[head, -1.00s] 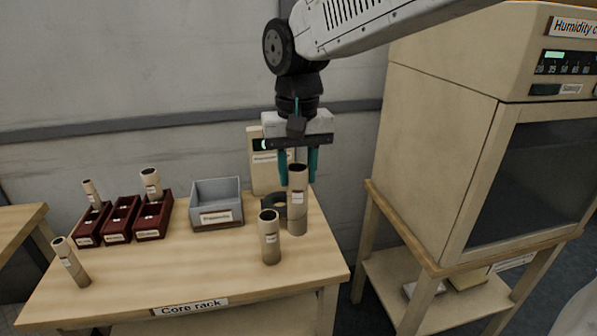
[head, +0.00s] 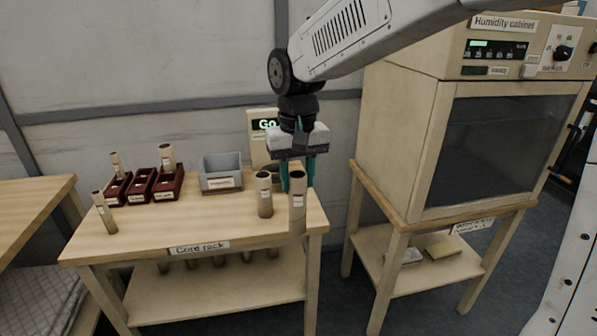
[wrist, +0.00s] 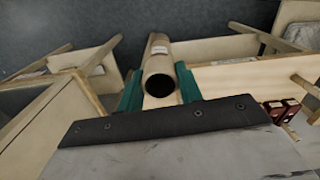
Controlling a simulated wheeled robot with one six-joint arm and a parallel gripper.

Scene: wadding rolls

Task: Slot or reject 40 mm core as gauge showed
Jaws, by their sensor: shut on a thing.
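My gripper (head: 298,174) is shut on a tan cardboard core (head: 298,208), held upright near the front right corner of the core rack table. In the wrist view the core (wrist: 159,60) sits between the teal fingers, its dark open end facing the camera. The gauge display (head: 265,124) behind my gripper reads "Go" in green. Three dark red slots (head: 141,187) stand at the back left of the table, the outer two with cores upright in them. A grey bin (head: 221,187) stands to their right; its label is too small to read.
Another core (head: 264,195) stands just left of the held one, and one (head: 104,214) stands at the table's left. The middle of the tabletop (head: 190,220) is clear. The humidity cabinet (head: 400,130) stands on its own table at right.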

